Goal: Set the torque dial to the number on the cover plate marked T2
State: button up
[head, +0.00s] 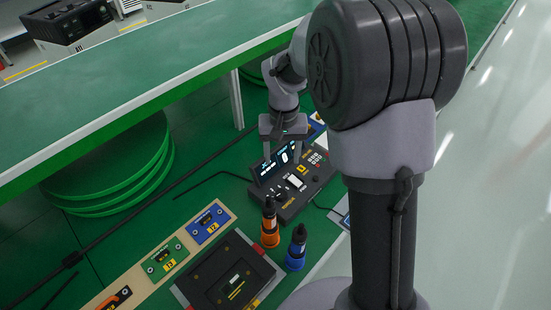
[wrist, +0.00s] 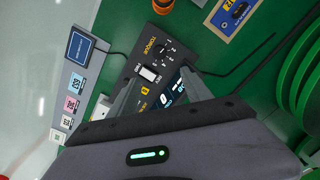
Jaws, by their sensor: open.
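The torque dial (wrist: 165,52) is a small black knob near the word TORQUE on a dark control box (wrist: 180,72); its setting is too small to read. The box (head: 293,196) also shows in the head view, its lit display (head: 278,161) reading something like 0. My gripper (head: 285,150) is over the display end of the box. In the wrist view its fingers (wrist: 160,88) are apart, with nothing held between them, and the dial lies beyond their tips. A blue cover plate (head: 207,226), apparently marked T2, lies on a wooden strip; its number is unreadable.
A green plate (head: 164,262) and an orange plate (head: 117,298) share the strip. Orange (head: 270,226) and blue (head: 297,248) tools stand before the box. A dark tray (head: 228,280) lies front left. A white rocker (wrist: 149,73) sits beside the dial. A raised green-topped conveyor (head: 150,70) stands behind.

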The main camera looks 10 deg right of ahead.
aim_at(281, 193)
jog(key=f+b, duration=0.2)
jog(key=f, duration=0.3)
jog(key=f+b, duration=0.2)
jog(key=f, duration=0.4)
jog(key=f+b, duration=0.2)
jog(key=f, duration=0.3)
jog(key=shift+s+a+f, duration=0.1)
jog(key=shift+s+f, duration=0.3)
jog(key=shift+c, duration=0.3)
grip_shut()
jog(key=m+b, duration=0.1)
jog(key=m, duration=0.2)
jog(key=shift+m, duration=0.4)
jog(key=shift+m+b, duration=0.45)
jog(key=shift+m, duration=1.55)
